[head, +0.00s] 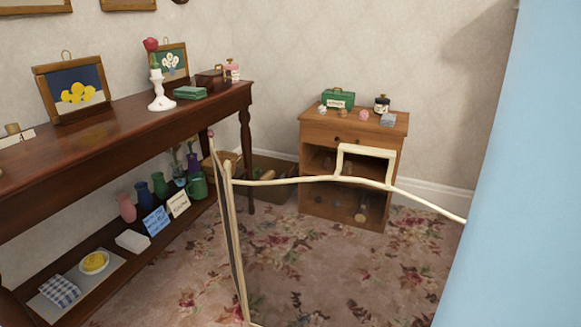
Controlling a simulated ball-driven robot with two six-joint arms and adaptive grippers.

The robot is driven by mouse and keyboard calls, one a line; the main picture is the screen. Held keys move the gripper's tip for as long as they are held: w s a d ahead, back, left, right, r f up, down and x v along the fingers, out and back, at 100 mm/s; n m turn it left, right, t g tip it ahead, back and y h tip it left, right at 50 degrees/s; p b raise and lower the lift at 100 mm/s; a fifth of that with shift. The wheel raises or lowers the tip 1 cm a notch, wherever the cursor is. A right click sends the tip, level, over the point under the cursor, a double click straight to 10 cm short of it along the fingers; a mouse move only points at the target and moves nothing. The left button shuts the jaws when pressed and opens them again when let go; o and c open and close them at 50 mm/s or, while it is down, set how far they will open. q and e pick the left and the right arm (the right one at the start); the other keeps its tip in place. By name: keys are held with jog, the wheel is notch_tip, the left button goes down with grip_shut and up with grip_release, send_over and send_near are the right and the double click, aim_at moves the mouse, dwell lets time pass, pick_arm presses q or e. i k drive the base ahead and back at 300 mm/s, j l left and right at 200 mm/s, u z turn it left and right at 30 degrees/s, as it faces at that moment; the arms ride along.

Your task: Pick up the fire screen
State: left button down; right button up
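The fire screen (290,181) stands upright in the near middle of the head view. It has a cream frame with a gently curved top rail and a see-through main panel. A squared cream handle (368,149) rises from the top rail. A narrow side panel (226,210) is angled at its left post. The rail's right end is hidden behind a pale blue surface, and the screen's bottom is mostly cut off by the lower picture edge. Neither of my grippers shows in this view.
A long dark wooden table (110,130) with pictures, a candlestick and a loaded lower shelf runs along the left. A small wooden cabinet (352,128) stands behind the screen. A pale blue surface (520,170) blocks the right. Flowered carpet (180,270) lies open between.

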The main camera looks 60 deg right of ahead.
aim_at(336, 249)
jog(key=z, duration=2.5)
